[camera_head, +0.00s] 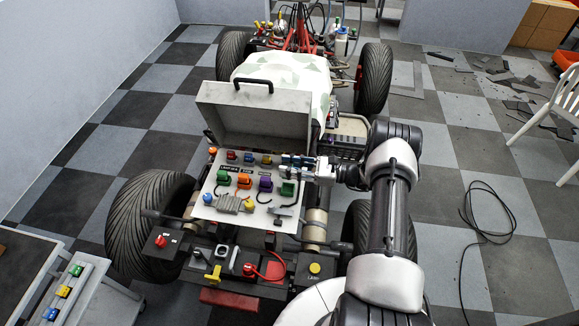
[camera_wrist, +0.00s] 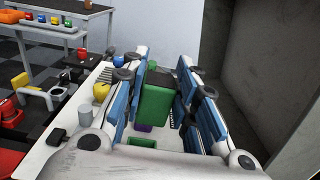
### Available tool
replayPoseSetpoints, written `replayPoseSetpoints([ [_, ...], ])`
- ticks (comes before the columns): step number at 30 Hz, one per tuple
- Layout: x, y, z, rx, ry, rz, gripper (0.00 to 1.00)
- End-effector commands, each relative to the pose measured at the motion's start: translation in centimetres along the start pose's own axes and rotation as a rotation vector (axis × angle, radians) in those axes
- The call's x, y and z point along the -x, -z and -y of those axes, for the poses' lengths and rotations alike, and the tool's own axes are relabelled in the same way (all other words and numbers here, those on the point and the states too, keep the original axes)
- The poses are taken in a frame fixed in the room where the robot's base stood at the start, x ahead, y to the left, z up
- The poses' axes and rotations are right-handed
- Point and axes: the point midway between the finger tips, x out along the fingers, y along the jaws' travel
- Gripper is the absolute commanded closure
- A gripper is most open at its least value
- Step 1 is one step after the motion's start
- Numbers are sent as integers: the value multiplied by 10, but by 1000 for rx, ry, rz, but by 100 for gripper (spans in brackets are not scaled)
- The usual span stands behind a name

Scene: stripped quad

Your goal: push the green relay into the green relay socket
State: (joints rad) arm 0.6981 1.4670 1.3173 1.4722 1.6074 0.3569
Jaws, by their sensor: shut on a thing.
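My gripper (camera_head: 297,164) reaches in from the right over the panel, its blue-padded fingers pointing left. In the wrist view, the fingers (camera_wrist: 160,95) are closed on the green relay (camera_wrist: 156,101), a dark green block. The relay cannot be made out clearly between the fingers in the head view. The green relay socket (camera_head: 288,188) is at the right of the panel, below the gripper. Part of it shows low between the fingers in the wrist view (camera_wrist: 142,142). The relay looks above the socket and apart from it.
A side table (camera_head: 30,265) stands at lower left.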

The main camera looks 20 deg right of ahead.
Motion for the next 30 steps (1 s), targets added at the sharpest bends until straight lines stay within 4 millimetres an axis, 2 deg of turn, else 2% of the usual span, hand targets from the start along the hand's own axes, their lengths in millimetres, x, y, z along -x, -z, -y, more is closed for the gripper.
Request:
replayPoseSetpoints([
  [9, 1, 1, 0, 2, 0, -3, 93],
  [24, 1, 48, 0, 2, 0, -3, 93],
  [30, 1, 58, 0, 2, 0, -3, 93],
])
